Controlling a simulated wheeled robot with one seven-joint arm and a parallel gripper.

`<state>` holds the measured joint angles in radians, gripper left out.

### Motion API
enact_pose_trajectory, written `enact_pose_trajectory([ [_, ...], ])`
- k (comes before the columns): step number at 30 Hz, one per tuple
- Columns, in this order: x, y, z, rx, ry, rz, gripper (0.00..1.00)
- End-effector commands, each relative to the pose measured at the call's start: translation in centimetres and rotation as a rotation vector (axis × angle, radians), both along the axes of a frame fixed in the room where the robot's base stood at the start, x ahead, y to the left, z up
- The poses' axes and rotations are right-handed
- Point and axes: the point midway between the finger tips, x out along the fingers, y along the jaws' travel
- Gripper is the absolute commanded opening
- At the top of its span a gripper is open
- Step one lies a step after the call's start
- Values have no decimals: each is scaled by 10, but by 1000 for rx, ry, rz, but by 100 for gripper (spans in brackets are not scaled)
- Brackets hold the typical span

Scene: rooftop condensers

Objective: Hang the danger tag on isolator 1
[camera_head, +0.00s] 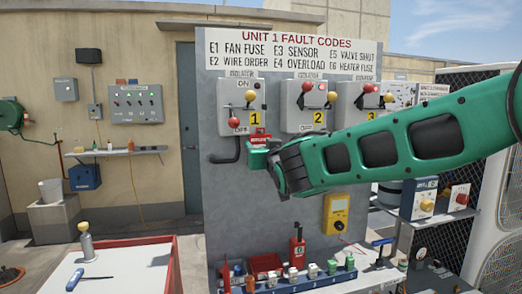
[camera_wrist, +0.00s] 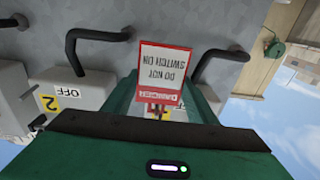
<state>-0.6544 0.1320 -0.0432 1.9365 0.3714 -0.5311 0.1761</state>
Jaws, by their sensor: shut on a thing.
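My gripper (camera_head: 259,154) is shut on the danger tag (camera_head: 259,139), a small red and white card. In the wrist view the tag (camera_wrist: 164,68) appears upside down between the green fingers, reading "DO NOT SWITCH ON". Isolator 1 (camera_head: 227,97) is the grey box at the left of the panel, with a yellow "1" label, a yellow knob and a red knob. The tag is just below this box in the head view. In the wrist view, the tag and fingers hide much of the box behind them. Whether the tag touches isolator 1 I cannot tell.
Isolator 2 (camera_head: 291,113) and isolator 3 (camera_head: 344,115) stand to the right on the same grey panel (camera_head: 226,187). A black bent conduit (camera_head: 226,158) juts out below isolator 1. A yellow meter (camera_head: 337,216) and a shelf with a red padlock (camera_head: 297,247) are lower down.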

Motion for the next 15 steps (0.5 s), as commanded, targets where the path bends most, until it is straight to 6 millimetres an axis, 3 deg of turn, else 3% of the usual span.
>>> enact_pose_trajectory([
  [1,0,0,0,0,0,0,54],
  [3,0,0,0,0,0,0,71],
  [4,0,0,0,0,0,0,74],
  [15,-5,-1,0,0,0,1,74],
])
